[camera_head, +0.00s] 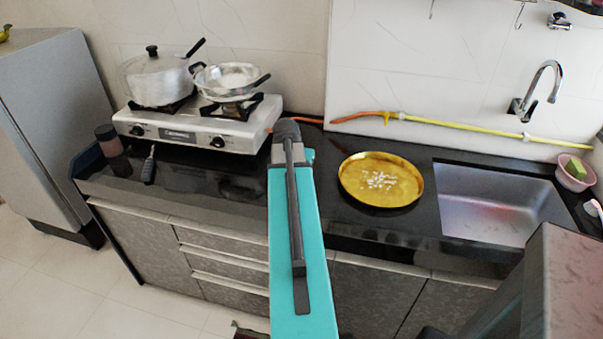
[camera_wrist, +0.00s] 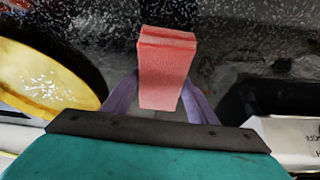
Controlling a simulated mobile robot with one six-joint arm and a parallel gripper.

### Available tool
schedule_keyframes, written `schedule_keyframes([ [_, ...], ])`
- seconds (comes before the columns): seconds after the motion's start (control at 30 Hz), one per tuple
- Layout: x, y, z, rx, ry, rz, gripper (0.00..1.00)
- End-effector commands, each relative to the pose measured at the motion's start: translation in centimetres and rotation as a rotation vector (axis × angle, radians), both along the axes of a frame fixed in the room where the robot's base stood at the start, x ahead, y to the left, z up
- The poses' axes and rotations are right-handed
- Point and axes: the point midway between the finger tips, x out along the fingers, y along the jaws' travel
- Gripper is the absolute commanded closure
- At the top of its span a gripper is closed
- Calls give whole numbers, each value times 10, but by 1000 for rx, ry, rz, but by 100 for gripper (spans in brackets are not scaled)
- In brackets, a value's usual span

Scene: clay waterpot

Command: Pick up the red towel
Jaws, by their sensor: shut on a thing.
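The red towel (camera_wrist: 166,68) is a folded, block-like pinkish-red piece in the wrist view. My gripper (camera_wrist: 160,95) has its purple fingers on either side of the towel and is shut on it. The towel stands out past the fingers, above the dark speckled counter (camera_wrist: 105,25). I cannot tell whether it touches the counter. In the head view my arm hides the fingers and the towel.
A gold plate (camera_head: 361,190) with white bits lies right of my arm. A white stove (camera_head: 205,126) with a pot (camera_head: 158,82) and a pan (camera_head: 228,77) stands at left. The sink (camera_head: 487,205) is at right, with a yellow hose (camera_head: 470,127) behind.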

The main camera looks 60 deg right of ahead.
Motion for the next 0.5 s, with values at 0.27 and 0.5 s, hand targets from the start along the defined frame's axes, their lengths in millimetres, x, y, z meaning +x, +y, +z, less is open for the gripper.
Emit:
schedule_keyframes([
  [0.27,-1,1,21,-2,-2,-1,70],
  [0.5,-21,19,21,-1,0,0,70],
])
